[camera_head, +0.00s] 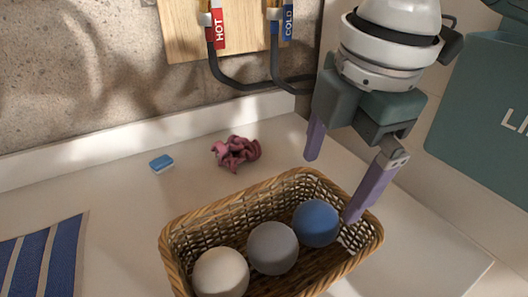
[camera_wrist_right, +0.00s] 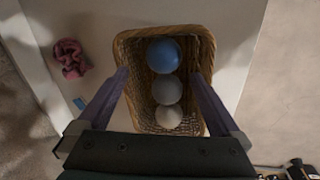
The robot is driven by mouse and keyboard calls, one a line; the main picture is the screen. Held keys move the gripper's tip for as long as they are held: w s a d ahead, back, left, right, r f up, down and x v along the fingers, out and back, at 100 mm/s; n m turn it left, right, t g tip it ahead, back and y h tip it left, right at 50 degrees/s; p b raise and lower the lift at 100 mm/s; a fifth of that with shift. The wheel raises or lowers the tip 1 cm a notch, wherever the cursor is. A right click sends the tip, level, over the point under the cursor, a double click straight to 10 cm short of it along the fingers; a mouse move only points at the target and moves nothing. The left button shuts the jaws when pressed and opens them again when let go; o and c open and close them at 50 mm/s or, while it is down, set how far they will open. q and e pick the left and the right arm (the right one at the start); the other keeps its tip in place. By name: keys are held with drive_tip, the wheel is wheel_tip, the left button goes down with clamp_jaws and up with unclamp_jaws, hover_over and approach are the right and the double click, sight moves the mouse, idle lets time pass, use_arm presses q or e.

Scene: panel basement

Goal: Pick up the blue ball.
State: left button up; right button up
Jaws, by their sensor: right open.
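The blue ball (camera_head: 316,223) lies in a wicker basket (camera_head: 185,222), at its right end in the head view. It also shows in the right wrist view (camera_wrist_right: 163,55), at the far end of the basket. My right gripper (camera_head: 335,185) is open and empty above that end of the basket. In the right wrist view the fingers point toward the basket, one on each side. My left gripper is not in view.
A grey ball (camera_head: 272,248) and a white ball (camera_head: 220,273) share the basket. A crumpled pink cloth (camera_head: 236,152) and a small blue block (camera_head: 161,163) lie behind it. A blue striped cloth (camera_head: 40,262) lies left. Hot and cold pipes run along the wall.

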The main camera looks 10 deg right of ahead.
sight(319, 212)
wheel_tip(319, 212, down, 4)
drive_tip(key=shift+r, duration=0.1)
drive_tip(key=f, duration=0.3)
drive_tip(key=w+f+b, duration=0.1)
drive_tip(key=f, duration=0.1)
drive_tip(key=shift+a+f, duration=0.2)
drive_tip(key=shift+a, duration=0.1)
drive_tip(key=c, duration=1.2)
